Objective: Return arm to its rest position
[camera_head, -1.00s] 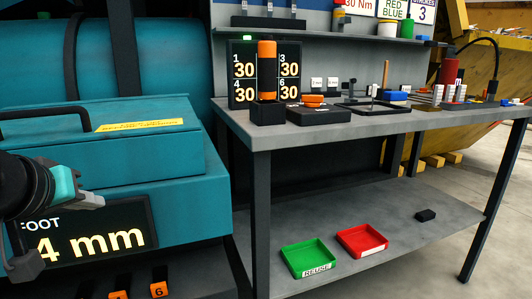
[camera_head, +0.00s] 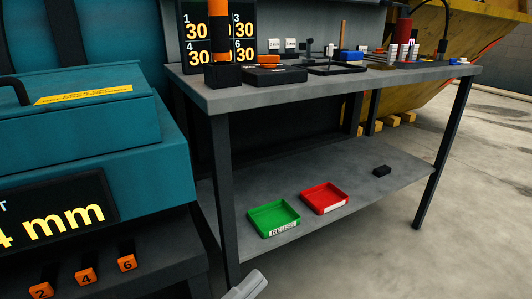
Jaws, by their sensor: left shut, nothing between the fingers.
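The grey fingertips of my left gripper (camera_head: 246,287) poke in at the bottom edge of the head view, in front of the workbench's near leg. They are shut with nothing between them. The rest of my left arm is out of the picture. My right gripper is not in view.
A workbench (camera_head: 330,90) stands ahead, with tools and small parts on top. Its lower shelf holds a green "REUSE" tray (camera_head: 272,221), a red tray (camera_head: 325,198) and a small black block (camera_head: 382,171). A teal machine (camera_head: 100,125) with a "mm" display is at left. Open floor is at right.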

